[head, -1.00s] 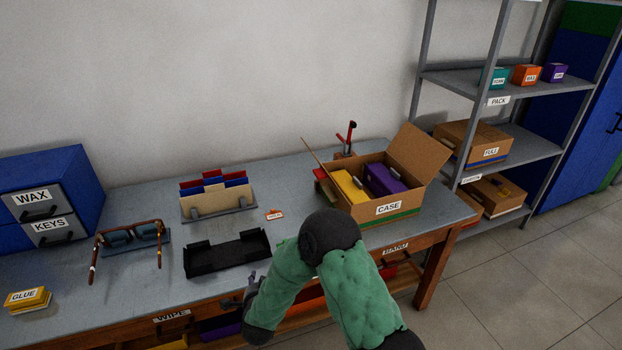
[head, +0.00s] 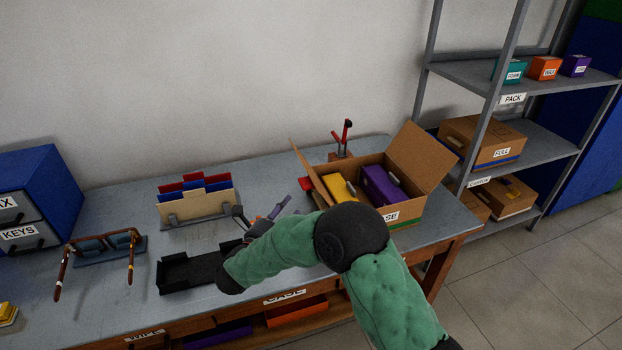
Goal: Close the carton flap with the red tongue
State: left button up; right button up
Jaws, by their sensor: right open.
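The open brown carton (head: 405,212), labelled CASE, stands at the right end of the table. Its left flap (head: 308,165) stands up, seen nearly edge-on. Its right flap (head: 421,156) is raised and leans outward, with a small grey tab on its edge. Red shows beside the left flap (head: 305,184); I cannot tell whether it is the tongue. A yellow box (head: 339,190) and a purple box (head: 382,184) sit inside. My right gripper (head: 262,213) is open and empty, left of the carton and apart from it. My right forearm hides part of the carton's front. My left gripper is out of view.
A black tray (head: 185,272) lies partly behind my right arm. A red-handled tool (head: 343,139) stands behind the carton. A shelf rack (head: 520,80) rises to the right.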

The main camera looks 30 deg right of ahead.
aim_at(303, 188)
jog(key=b+x, duration=0.2)
jog(key=x, duration=0.8)
jog(key=shift+w+d+r, duration=0.1)
jog(key=shift+w+d, duration=0.1)
grip_shut()
